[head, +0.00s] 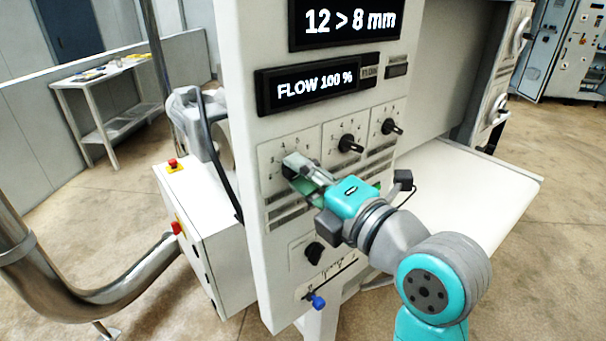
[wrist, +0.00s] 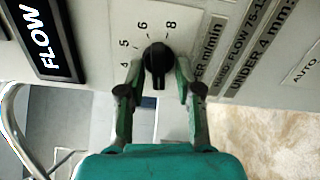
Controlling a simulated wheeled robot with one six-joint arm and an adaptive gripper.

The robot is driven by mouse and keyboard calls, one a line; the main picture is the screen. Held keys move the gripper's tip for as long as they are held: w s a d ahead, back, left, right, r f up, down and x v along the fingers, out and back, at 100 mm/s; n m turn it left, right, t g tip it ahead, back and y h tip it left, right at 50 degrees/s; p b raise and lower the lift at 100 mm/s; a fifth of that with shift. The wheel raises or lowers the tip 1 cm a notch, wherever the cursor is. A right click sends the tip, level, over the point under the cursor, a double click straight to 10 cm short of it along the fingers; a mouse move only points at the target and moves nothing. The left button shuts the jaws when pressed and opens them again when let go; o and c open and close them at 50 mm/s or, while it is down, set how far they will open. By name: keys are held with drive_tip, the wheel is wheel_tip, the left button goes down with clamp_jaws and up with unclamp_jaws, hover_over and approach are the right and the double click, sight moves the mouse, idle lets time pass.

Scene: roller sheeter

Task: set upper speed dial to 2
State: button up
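My gripper (head: 308,178) is at the leftmost dial of the upper dial row on the white panel. In the wrist view its two fingers (wrist: 160,72) stand on either side of that dial's black knob (wrist: 157,60), spread apart, with slight gaps seeming to show beside the knob. The numbers 4, 5, 6 and 8 show around it; the others are hidden. The knob's narrow end faces the gripper; its exact setting cannot be told. Two more black dials, the middle one (head: 350,143) and the right one (head: 391,127), sit beside it. No dial name is legible.
Two dark displays, "12 > 8 mm" (head: 345,22) and "FLOW 100 %" (head: 315,84), are above the dials. A lower black knob (head: 314,252) and a blue knob (head: 317,301) sit below. A white table surface (head: 470,185) extends right of the panel.

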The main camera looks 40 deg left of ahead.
drive_tip(key=v, duration=1.2)
idle(0.6)
